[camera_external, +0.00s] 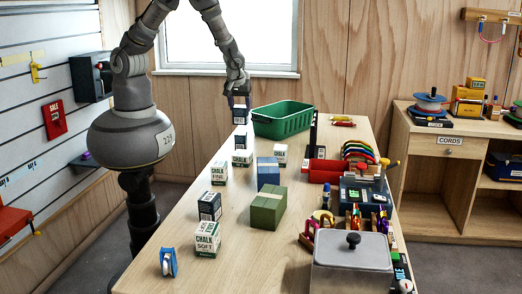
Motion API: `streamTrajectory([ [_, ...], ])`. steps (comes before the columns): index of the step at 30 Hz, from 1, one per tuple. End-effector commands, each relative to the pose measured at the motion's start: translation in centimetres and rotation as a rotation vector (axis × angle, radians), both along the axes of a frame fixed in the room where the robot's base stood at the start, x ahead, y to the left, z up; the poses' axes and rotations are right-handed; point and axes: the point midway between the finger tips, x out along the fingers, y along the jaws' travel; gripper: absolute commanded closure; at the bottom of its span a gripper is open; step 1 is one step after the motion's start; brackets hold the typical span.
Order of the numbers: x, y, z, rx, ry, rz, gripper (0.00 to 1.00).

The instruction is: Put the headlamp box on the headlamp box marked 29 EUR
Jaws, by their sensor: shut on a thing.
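My gripper (239,96) is shut on a small dark box (240,115) with a pale label, taken to be the headlamp box. It holds the box upright over the far left part of the table. Straight below in the picture is another dark box (240,139) with a light label. Whether the two boxes touch cannot be told from this angle. A white box (241,159) stands just in front of the lower box. Print on the small boxes is too small to read, so the 29 EUR mark cannot be made out.
A green crate (282,128) stands right of the gripper. Chalk boxes (219,174), a blue box (268,171) and an olive box (266,215) stand nearer. Gear and a grey lidded container (352,262) crowd the right side. Bare table (170,225) shows along the left edge.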

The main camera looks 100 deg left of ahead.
Motion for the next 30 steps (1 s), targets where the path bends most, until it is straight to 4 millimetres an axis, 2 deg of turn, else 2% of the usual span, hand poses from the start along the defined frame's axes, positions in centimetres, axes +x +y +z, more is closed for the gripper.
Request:
streamTrajectory([
  [7, 0.0, 0.0, -3.7, -0.001, 0.001, -0.001, 0.73],
  [17, 0.0, 0.0, -4.0, -0.001, 0.0, -0.002, 0.73],
  [18, 0.0, 0.0, -4.1, -0.001, 0.001, -0.002, 0.37],
  [21, 0.0, -0.1, -4.0, -0.001, 0.0, -0.002, 0.14],
  [30, 0.0, -0.1, -3.8, -0.001, 0.0, -0.003, 0.13],
])
